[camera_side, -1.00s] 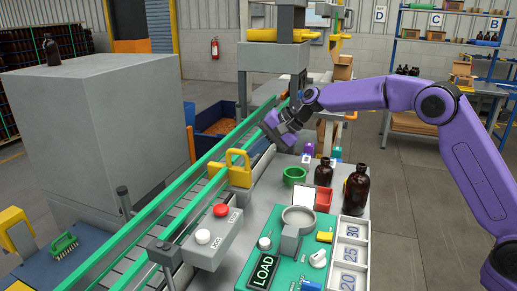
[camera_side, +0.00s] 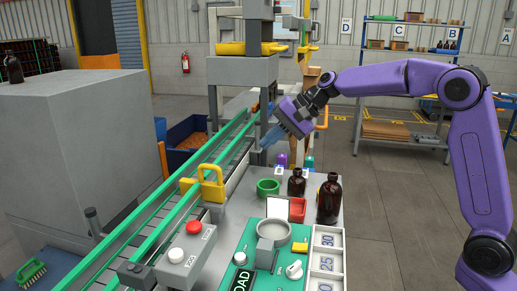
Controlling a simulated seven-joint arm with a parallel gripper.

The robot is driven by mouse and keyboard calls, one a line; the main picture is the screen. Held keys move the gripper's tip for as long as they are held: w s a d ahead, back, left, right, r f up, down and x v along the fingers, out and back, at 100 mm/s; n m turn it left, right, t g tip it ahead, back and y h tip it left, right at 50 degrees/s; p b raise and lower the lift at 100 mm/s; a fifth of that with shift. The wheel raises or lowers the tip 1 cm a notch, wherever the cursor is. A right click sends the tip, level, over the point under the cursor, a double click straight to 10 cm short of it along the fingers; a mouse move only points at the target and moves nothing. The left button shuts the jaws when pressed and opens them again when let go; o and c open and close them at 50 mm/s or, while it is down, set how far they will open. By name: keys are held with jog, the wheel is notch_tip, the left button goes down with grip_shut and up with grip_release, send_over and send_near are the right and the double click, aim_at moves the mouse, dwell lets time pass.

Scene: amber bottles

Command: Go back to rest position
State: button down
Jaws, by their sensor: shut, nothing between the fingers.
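My gripper (camera_side: 268,143) is at the end of my purple arm, above the far end of the work table (camera_side: 230,205) and close to the right side of the conveyor. It is tilted down to the left, and its fingers are shut and empty. Two amber bottles stand upright on the table below and to the right of it: a smaller one (camera_side: 297,184) and a larger one (camera_side: 329,200). Another dark bottle (camera_side: 13,69) stands on the grey block at the far left. My gripper is apart from all the bottles.
A green ring (camera_side: 268,187), a red box (camera_side: 298,208) and a numbered tray (camera_side: 326,262) are on the table. The floor at right (camera_side: 395,210) is clear.

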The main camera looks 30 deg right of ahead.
jog(key=shift+s+d+r, duration=0.15)
dwell(0.4)
jog(key=s+a+f+n+g+h, duration=0.1)
jog(key=s+f+n, duration=0.15)
jog(key=s, duration=0.55)
jog(key=s+a+f+n+g+h, duration=0.1)
jog(key=s+f+n+g, duration=0.1)
jog(key=s+n, duration=0.35)
jog(key=s+a+f+n+g+h, duration=0.1)
jog(key=s+a+f, duration=0.1)
jog(key=s, duration=0.8)
jog(key=s+d+f+n+h, duration=0.1)
jog(key=s+d+f+n, duration=0.1)
jog(key=s, duration=0.4)
jog(key=s+d+f+n+h, duration=0.1)
jog(key=s+d+f+n, duration=0.1)
jog(key=s+d+n, duration=0.3)
jog(key=s+d+f+n+g+h, duration=0.1)
jog(key=s+d+f+n+h, duration=0.1)
jog(key=s+d, duration=0.3)
jog(key=s+f+n, duration=0.1)
jog(key=s, duration=0.2)
jog(key=shift+s+n, duration=0.15)
jog(key=shift+n, duration=0.25)
